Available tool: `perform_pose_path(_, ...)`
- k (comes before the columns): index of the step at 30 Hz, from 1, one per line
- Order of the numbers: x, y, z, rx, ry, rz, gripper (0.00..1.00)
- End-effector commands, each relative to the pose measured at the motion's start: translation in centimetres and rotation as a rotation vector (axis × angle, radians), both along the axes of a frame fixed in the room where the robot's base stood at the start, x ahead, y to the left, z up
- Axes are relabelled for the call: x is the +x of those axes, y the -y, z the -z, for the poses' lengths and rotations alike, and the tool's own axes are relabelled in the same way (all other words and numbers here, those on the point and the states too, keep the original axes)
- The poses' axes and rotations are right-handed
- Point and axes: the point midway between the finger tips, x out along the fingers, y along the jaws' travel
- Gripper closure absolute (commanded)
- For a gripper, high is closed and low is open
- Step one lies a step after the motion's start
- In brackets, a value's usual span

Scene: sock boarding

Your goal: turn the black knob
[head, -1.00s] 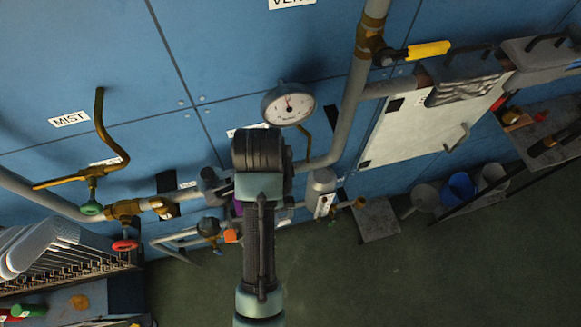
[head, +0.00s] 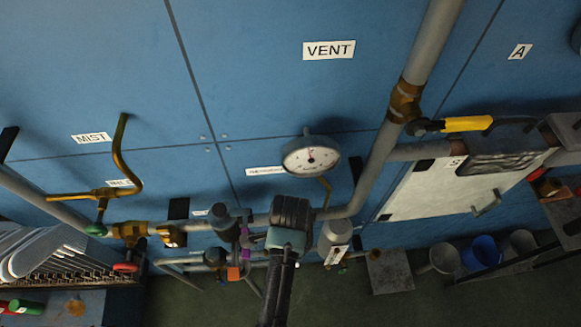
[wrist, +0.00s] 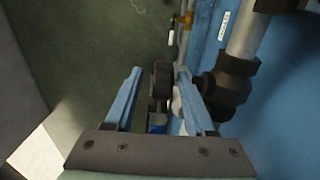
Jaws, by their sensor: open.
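My gripper (wrist: 160,72) shows in the wrist view with its two blue fingers apart. A black, rounded part (wrist: 162,82), which looks like the black knob, shows between the fingers. I cannot tell whether it is level with the fingertips or beyond them, and no contact is clear. In the head view my dark arm reaches up from the bottom to the pipes below the gauge and hides the fingers. A dark grey capped part (head: 224,222) stands just left of my arm there; I cannot tell if it is the same knob.
A dark fitting (wrist: 232,80) on a grey pipe lies close to the right finger. The round gauge (head: 311,155) is above my arm. A yellow-handled valve (head: 466,124) is at right, green (head: 96,229) and red (head: 126,267) handwheels at left. Buckets (head: 482,251) stand at lower right.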

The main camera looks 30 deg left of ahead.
Motion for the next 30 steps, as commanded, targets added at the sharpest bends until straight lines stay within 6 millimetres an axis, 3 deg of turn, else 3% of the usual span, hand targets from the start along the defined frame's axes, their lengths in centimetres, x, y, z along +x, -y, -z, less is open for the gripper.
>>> perform_pose_path(6, 0.0, 0.0, 1.4, 0.0, 0.0, -0.001, 0.45)
perform_pose_path(14, 0.0, 0.0, 1.5, 0.001, 0.002, -0.001, 0.45)
perform_pose_path(24, 0.0, 0.0, 1.5, 0.001, 0.001, -0.001, 1.0)
perform_pose_path(30, 0.0, 0.0, 1.5, 0.001, 0.001, 0.0, 1.0)
